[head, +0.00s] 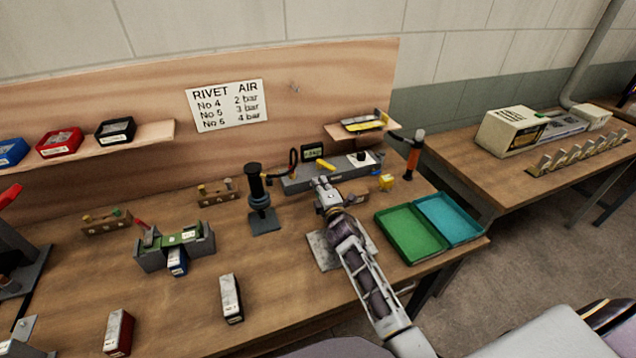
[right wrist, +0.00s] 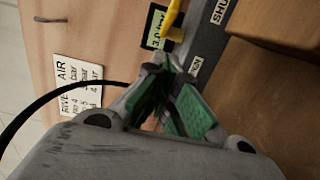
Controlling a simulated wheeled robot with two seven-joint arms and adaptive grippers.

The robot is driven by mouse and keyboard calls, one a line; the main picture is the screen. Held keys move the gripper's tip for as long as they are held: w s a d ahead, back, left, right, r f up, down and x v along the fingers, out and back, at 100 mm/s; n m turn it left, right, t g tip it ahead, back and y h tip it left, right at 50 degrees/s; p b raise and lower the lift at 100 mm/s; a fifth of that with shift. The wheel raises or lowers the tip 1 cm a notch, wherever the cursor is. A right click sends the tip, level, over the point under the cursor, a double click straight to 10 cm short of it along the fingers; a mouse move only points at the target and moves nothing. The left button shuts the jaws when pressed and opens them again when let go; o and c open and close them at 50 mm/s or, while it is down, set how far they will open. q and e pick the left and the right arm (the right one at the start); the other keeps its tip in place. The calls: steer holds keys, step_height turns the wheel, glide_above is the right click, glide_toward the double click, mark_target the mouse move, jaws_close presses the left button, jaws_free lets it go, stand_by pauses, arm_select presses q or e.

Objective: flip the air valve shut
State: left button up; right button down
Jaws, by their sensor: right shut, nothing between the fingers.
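The air valve's yellow lever (head: 325,164) is on a grey manifold bar (head: 300,181) at the back of the bench. In the head view it lies slantwise, roughly along the bar. The lever also shows at the top of the right wrist view (right wrist: 174,18). My right gripper (head: 322,183) is shut and empty, just in front of the bar and close to the lever. In the right wrist view its green-padded fingertips (right wrist: 168,65) are just below the lever; whether they touch the bar is unclear. My left gripper is not in view.
A small green display (head: 313,152) stands behind the bar, with a black hose (head: 293,160) beside it. A black cylindrical tool (head: 257,187) stands left. Green (head: 411,234) and teal (head: 449,218) trays lie right. A small shelf (head: 345,132) overhangs behind.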

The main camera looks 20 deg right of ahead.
steer(key=shift+s, duration=0.75)
steer(key=shift+s+d, duration=0.2)
steer(key=shift+s, duration=0.55)
steer(key=shift+s+d, duration=0.2)
steer(key=shift+s, duration=0.55)
steer(key=shift+s+d+r+b, duration=0.1)
steer(key=shift+s+d+b, duration=0.1)
steer(key=shift+s, duration=0.7)
steer(key=shift+s+d+b, duration=0.1)
steer(key=shift+s+d, duration=0.05)
steer(key=shift+s, duration=0.75)
